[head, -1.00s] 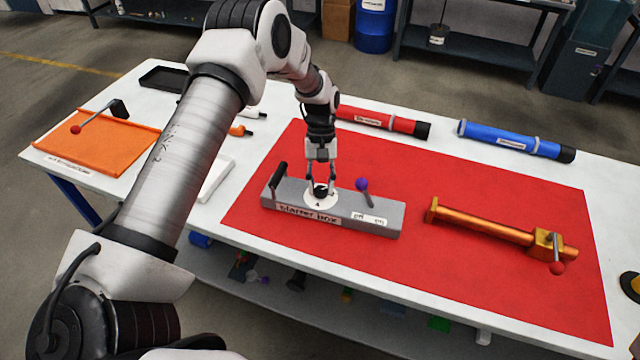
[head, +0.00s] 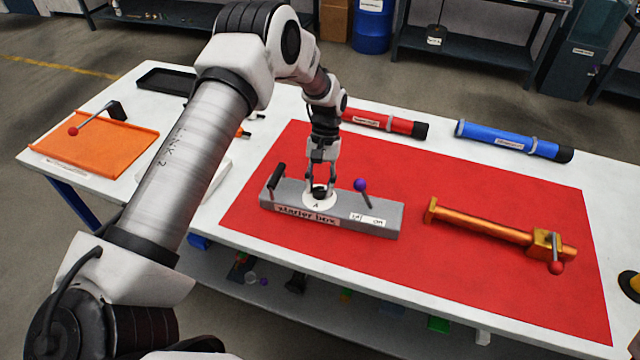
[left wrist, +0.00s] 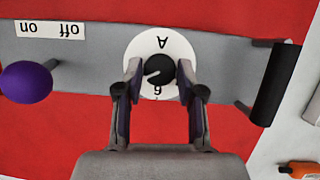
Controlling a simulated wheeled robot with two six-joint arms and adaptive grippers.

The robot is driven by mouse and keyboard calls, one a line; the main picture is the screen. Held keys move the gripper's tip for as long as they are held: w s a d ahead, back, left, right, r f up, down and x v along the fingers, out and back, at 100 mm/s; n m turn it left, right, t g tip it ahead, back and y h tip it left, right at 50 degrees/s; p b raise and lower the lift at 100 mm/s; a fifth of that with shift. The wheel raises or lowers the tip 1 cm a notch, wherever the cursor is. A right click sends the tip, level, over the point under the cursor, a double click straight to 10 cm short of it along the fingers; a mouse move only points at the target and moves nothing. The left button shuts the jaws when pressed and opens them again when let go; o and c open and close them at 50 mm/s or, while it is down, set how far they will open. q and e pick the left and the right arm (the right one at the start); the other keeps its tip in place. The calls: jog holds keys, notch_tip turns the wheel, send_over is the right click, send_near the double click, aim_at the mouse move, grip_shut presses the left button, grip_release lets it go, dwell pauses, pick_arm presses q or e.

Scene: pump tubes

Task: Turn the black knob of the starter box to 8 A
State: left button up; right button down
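The grey starter box (head: 368,212) lies on the red mat. Its black knob (left wrist: 160,70) sits on a white dial (left wrist: 160,42) marked "A", with a "6" next to the knob on the gripper's side. A pale pointer mark on the knob faces the lower left in the left wrist view. My left gripper (head: 321,190) is down over the dial, one finger on each side of the knob. The fingers are close to the knob, but I cannot tell whether both touch it. The knob also shows in the head view (head: 320,191). My right gripper is not in view.
On the box, a black handle (head: 276,177) and a purple-ball lever (head: 361,186) flank the dial. An orange-brown tube piece (head: 485,224) lies to the right. Red (head: 385,122) and blue (head: 510,139) cylinders lie behind.

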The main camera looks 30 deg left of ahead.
pick_arm(q)
jog(key=shift+o, duration=0.8)
jog(key=v, duration=1.2)
jog(key=shift+f, duration=0.15)
